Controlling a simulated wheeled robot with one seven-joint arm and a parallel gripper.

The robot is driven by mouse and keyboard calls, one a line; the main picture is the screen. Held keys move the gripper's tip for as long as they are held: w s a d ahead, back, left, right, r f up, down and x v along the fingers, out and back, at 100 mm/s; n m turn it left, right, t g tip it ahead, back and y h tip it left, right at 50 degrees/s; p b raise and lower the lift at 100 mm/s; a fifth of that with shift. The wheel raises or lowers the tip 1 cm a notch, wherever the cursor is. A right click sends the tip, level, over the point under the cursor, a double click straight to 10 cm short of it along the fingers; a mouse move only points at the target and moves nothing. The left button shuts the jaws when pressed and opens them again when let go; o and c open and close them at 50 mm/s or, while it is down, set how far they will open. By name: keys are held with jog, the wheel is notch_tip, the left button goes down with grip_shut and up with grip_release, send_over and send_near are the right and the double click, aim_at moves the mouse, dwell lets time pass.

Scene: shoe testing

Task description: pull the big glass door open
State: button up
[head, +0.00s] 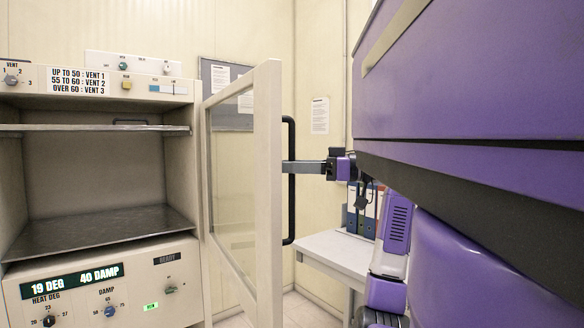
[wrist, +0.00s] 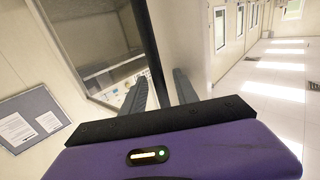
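The big glass door (head: 268,190) has a cream frame and a clear pane. In the head view it stands swung well open from the cream cabinet (head: 184,150), showing the interior. Its long black upright handle (head: 290,215) is on the frame's outer side; it also shows in the wrist view (wrist: 151,45). My gripper (head: 292,167) reaches the handle from the right at about mid-height. In the wrist view my gripper (wrist: 158,78) has its grey fingers apart, one either side of the handle, with small gaps showing. Contact with the handle is not clear.
A metal shelf (head: 100,228) is inside the cabinet, above a control panel (head: 100,285). A white table (head: 340,252) with binders (head: 362,218) stands behind my arm. In the wrist view, open floor (wrist: 262,100) lies to the right.

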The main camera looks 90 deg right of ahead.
jog(key=s+b, duration=0.1)
jog(key=s, duration=0.6)
jog(key=shift+s+a, duration=0.3)
jog(key=shift+s, duration=0.1)
dwell(0.3)
